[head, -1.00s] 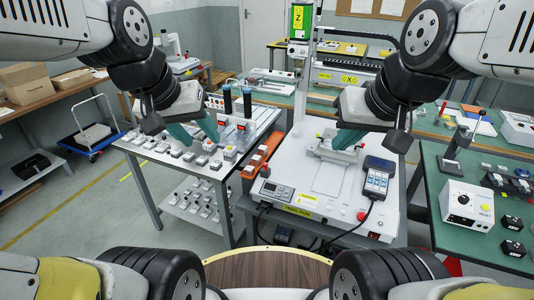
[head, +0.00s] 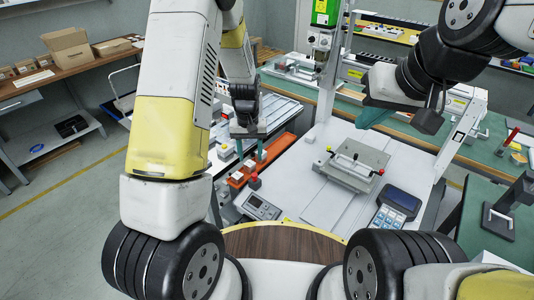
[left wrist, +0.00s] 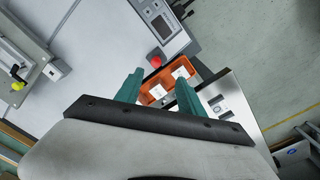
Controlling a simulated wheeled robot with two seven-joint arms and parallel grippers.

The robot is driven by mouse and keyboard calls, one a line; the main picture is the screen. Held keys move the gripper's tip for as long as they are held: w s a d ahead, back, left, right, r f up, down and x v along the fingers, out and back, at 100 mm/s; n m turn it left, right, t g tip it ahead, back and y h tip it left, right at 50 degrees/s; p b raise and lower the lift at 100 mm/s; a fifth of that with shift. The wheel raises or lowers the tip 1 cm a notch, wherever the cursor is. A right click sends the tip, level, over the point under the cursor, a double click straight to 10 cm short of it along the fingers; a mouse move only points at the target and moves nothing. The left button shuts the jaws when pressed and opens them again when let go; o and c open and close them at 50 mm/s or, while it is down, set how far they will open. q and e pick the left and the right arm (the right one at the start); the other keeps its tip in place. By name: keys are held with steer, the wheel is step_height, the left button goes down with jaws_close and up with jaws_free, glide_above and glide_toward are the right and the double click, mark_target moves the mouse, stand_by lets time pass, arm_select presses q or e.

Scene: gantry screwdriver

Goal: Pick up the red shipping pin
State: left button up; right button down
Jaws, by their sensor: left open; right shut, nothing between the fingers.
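A grey fixture plate (head: 343,178) with yellow knobs stands on the white machine bed. My left gripper (head: 250,153) is open and empty, pointing down over the orange tray (head: 236,179), left of the fixture. In the left wrist view its fingers (left wrist: 158,92) stand apart in front of the orange tray (left wrist: 154,94). My right gripper (head: 373,117) is shut and empty, above and behind the fixture.
A red round button (head: 253,178) stands beside the orange tray, near a control panel (head: 262,206). A handheld pendant (head: 397,206) lies at the bed's right front. A gantry column (head: 330,75) rises behind. The bed is clear around the fixture.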

mark_target(254, 174)
arm_select(q)
steer(key=shift+w+d+f, duration=0.1)
steer(key=shift+w+f, duration=0.05)
steer(key=shift+f, duration=0.35)
steer(key=shift+w+d+f, duration=0.1)
steer(key=shift+w+f, duration=0.05)
steer(key=shift+f, duration=0.3)
steer(key=f, duration=0.7)
steer(key=shift+s+d, duration=0.15)
steer(key=shift+d, duration=0.2)
steer(key=shift+c, duration=0.3)
jaws_close()
